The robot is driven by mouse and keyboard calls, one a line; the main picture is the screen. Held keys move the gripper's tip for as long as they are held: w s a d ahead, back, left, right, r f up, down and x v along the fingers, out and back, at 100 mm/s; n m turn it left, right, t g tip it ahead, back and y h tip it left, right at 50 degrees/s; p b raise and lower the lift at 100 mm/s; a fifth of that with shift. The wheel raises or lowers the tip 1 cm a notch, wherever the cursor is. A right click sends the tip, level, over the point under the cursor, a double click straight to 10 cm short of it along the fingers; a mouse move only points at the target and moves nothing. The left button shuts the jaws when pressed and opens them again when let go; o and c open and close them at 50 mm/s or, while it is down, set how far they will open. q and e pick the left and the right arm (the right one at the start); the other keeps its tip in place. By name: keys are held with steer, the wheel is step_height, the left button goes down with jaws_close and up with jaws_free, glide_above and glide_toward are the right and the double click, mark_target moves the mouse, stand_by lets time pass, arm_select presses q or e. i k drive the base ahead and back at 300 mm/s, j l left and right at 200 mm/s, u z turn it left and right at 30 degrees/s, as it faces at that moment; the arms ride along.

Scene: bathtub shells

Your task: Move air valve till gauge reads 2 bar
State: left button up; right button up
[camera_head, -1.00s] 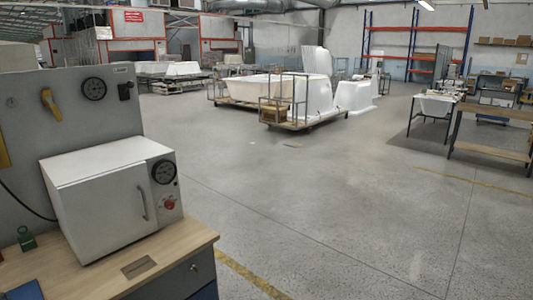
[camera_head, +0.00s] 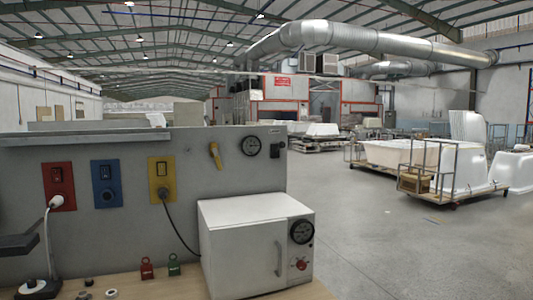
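A yellow valve lever (camera_head: 215,155) is mounted on the grey back panel of the workbench, tilted slightly off vertical. A round black gauge (camera_head: 251,146) sits just to its right on the same panel; its needle is too small to read. A black fitting (camera_head: 278,147) is right of the gauge. Another round dial (camera_head: 302,231) is on the white box-shaped oven, above a red knob (camera_head: 300,264). Neither of my grippers is in view.
The white oven (camera_head: 240,247) stands on the wooden bench top below the valve. Red and green padlocks (camera_head: 147,268), a lamp (camera_head: 52,235) and small parts lie to its left. A cable hangs from the yellow socket (camera_head: 161,180). Open floor (camera_head: 375,255) lies to the right.

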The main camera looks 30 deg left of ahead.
mark_target(214, 151)
steer(key=i+j+u, duration=0.25)
steer(key=u, duration=0.15)
steer(key=i+j+u, duration=0.45)
steer(key=i+u, duration=0.15)
steer(key=u, duration=0.15)
